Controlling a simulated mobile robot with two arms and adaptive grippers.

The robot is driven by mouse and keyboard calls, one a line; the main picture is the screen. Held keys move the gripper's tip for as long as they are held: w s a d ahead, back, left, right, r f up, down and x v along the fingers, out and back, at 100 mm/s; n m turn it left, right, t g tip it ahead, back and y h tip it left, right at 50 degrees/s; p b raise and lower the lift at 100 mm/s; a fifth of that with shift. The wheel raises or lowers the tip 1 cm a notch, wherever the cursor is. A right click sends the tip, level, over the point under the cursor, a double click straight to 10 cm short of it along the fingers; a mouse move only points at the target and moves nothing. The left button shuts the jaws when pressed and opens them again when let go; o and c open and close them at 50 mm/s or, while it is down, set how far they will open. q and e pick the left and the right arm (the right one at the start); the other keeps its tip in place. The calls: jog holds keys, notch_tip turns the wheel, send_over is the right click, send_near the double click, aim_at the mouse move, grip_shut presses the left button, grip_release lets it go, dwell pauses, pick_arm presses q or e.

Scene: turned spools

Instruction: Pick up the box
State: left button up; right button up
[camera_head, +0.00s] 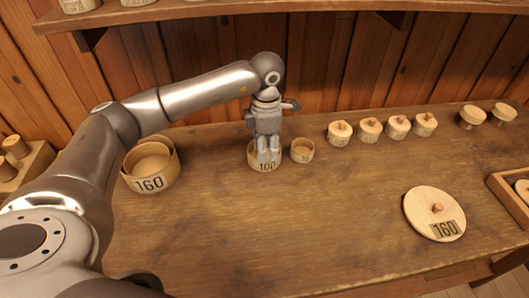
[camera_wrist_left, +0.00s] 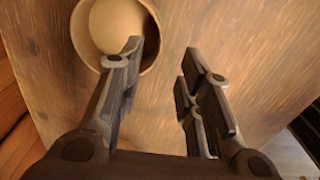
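Several round wooden boxes stand open on the workbench, and I cannot tell which one the task means. The box marked 100 (camera_head: 257,168) is behind and below my left gripper (camera_head: 268,155) in the head view. An open round box (camera_wrist_left: 153,47) also shows in the left wrist view, cut off by the top edge. My left gripper (camera_wrist_left: 165,58) is open and empty, pointing down. One finger overlaps the box's rim in that view, and the other is over bare wood. Contact cannot be told. My right gripper is out of view.
A larger box marked 160 (camera_head: 150,182) stands left, a small one (camera_head: 302,151) just right of the gripper. Several knobbed lids (camera_head: 370,129) line the back right. A lid marked 160 (camera_head: 428,208) lies front right. A shelf (camera_head: 270,8) overhangs the back. The bench's front middle is clear.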

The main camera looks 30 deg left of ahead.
aim_at(267, 169)
pick_arm(q)
jog(key=shift+f, duration=0.5)
jog(key=shift+w+f, duration=0.1)
jog(key=shift+f, duration=0.2)
jog(key=f, duration=0.1)
jog(key=f+p, duration=0.1)
jog(key=f, duration=0.1)
jog(key=f+p, duration=0.1)
jog(key=shift+w+f, duration=0.2)
jog(key=shift+w, duration=0.1)
jog(key=shift+f, duration=0.4)
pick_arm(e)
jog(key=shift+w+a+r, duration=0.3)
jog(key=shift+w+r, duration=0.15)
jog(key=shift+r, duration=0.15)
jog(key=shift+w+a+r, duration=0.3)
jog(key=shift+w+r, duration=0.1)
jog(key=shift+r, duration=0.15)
pick_arm(q)
jog(key=shift+c, duration=1.1)
jog(key=c, duration=0.5)
grip_shut()
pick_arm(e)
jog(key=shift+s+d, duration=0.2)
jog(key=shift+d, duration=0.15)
